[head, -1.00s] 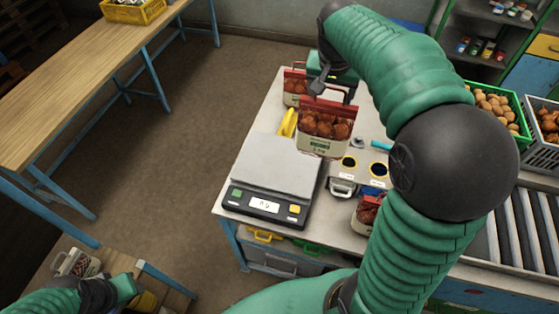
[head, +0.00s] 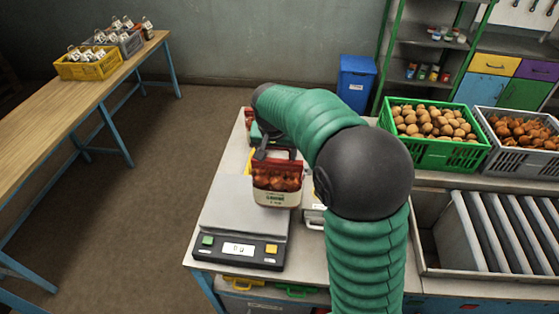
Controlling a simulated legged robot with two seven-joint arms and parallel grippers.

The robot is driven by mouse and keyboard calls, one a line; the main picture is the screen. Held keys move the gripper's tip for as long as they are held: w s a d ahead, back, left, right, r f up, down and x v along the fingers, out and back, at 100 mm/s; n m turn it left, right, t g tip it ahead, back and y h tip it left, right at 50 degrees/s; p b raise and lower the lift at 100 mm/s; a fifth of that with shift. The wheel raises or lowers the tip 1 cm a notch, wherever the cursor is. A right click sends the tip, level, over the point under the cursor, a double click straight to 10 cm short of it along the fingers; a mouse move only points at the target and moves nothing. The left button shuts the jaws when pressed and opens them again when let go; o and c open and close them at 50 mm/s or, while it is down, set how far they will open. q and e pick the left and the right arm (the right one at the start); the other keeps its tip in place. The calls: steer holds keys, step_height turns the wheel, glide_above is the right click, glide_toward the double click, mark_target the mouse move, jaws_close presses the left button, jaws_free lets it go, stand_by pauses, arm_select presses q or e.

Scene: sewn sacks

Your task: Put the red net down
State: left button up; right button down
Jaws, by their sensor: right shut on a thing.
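The red net (head: 277,183), a small pack of brown produce with a red top and a pale label band, hangs upright from my right gripper (head: 272,150). The gripper is shut on its top, and my own arm partly hides the fingers. In the picture the net overlaps the back right part of the scale's grey plate (head: 240,212). I cannot tell whether it touches the plate. Another red pack (head: 248,116) shows partly behind my wrist. My left gripper is out of view.
The scale's front panel (head: 238,250) faces me near the table's left edge. My right arm hides much of the table to the right. A green crate (head: 440,152), a grey crate (head: 490,160) and a roller conveyor (head: 490,232) lie further right.

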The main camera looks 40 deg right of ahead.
steer(key=w+a+f+p, duration=0.1)
steer(key=w+f+p, duration=0.1)
steer(key=w, duration=0.4)
steer(key=w+a+f+p, duration=0.2)
steer(key=w+p, duration=0.2)
steer(key=w, duration=0.1)
steer(key=shift+w+f, duration=0.25)
steer(key=shift+w, duration=0.1)
steer(key=shift+c, duration=1.9)
jaws_free()
steer(key=shift+s+f, duration=0.1)
steer(key=shift+s, duration=0.05)
steer(key=shift+o, duration=1.2)
steer(key=shift+a, duration=0.1)
